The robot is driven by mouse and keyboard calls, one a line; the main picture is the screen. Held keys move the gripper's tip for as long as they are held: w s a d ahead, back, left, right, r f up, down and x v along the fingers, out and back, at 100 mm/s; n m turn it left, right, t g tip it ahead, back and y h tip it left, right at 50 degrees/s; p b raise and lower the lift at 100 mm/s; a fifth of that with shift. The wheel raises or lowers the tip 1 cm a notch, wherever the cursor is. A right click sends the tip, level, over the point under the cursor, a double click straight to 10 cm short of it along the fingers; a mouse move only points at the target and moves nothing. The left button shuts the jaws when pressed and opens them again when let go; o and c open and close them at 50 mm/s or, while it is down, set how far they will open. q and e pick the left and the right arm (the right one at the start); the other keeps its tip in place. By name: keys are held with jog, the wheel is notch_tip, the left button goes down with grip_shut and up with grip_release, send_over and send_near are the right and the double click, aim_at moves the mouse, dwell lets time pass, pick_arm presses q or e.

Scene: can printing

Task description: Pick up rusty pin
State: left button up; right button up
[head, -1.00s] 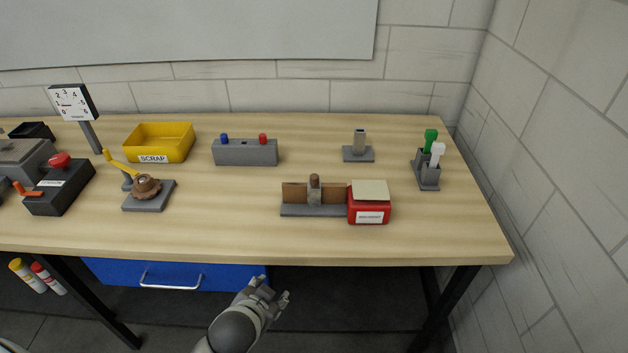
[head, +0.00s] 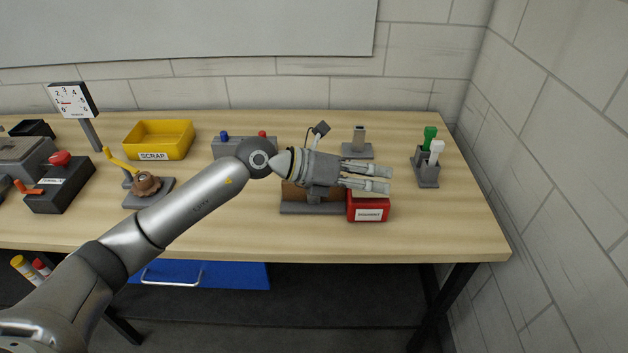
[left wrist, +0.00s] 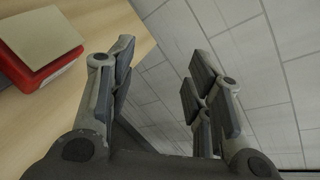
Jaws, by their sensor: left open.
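My left gripper (head: 389,178) is open and empty. It reaches over the table from the left, fingers pointing right, above the red box (head: 367,208) with a beige top. My right gripper is not in view.
Behind the gripper stand a grey button box (head: 228,147) and a grey block holder (head: 358,152). A holder with green and white handles (head: 428,170) is at right. A yellow scrap bin (head: 158,139) and a brown knob device (head: 147,184) are at left. The front right tabletop is clear.

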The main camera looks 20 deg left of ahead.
pick_arm(q)
jog(key=w+a+f+y, duration=0.1)
jog(key=w+a+y, duration=0.1)
jog(key=a+y, duration=0.5)
jog(key=w+a+f+y, duration=0.1)
jog(key=w+a+y, duration=0.15)
jog(key=a, duration=0.75)
jog(key=shift+m, duration=0.4)
jog(key=shift+a+p+x, duration=0.2)
jog(key=shift+p+x, duration=0.95)
jog(key=shift+x, duration=1.6)
jog(key=shift+a+p+x, duration=0.2)
jog(key=shift+p+x, duration=0.9)
jog(key=shift+x, duration=1.65)
jog(key=shift+w, duration=0.2)
grip_shut()
